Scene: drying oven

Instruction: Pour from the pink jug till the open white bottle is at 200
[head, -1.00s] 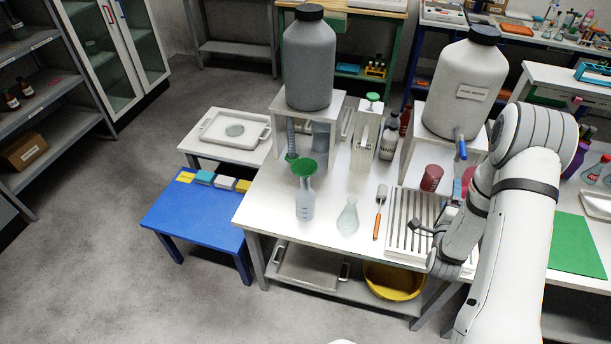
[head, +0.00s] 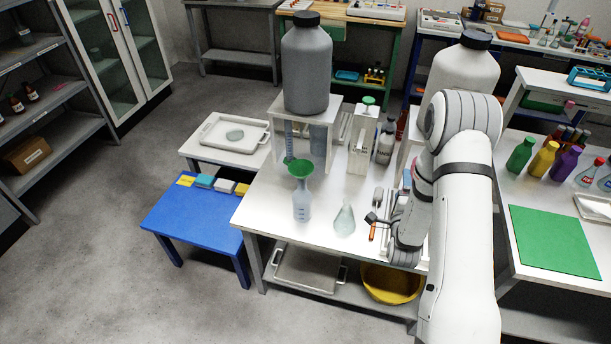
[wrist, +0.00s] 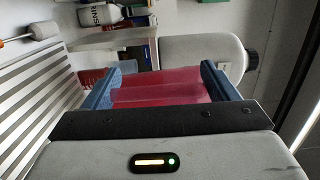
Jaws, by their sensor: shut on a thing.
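My gripper (wrist: 163,78) is shut on the pink jug (wrist: 160,92); in the wrist view its blue fingers lie on both sides of the jug. In the head view my arm hides the jug and most of the gripper. The gripper is apart from this bottle. Its level and scale marks are too small to read.
A clear flask (head: 344,220) and an orange-handled tool (head: 373,222) lie between the bottle and my arm. A large grey container (head: 307,65) stands on a raised stand behind. A big white container (head: 462,70) stands behind my arm. The blue table (head: 190,222) is at left.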

